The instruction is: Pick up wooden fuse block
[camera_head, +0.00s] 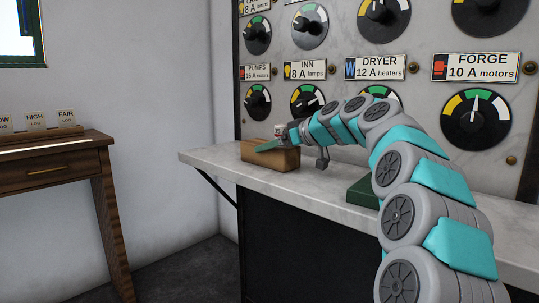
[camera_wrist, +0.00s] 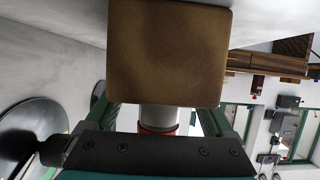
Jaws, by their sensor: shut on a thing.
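The wooden fuse block (camera_head: 284,161) is a brown block at the left part of the marble shelf, seen in the head view. My gripper (camera_head: 268,146) reaches it from the right, with a green finger along the block's upper side. In the wrist view the block's brown face (camera_wrist: 168,50) fills the top middle, between the two green fingers. A white cylinder with a red band (camera_wrist: 159,118) shows just below that face. My gripper is shut on the block. The block appears at shelf level; whether its underside touches the shelf is not clear.
The marble shelf (camera_head: 219,158) runs below a panel (camera_head: 420,100) with several dials and labels. A green object (camera_head: 363,191) stands on the shelf, partly behind my arm. A wooden desk (camera_head: 50,160) with small cards stands at the left. The shelf's left end is clear.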

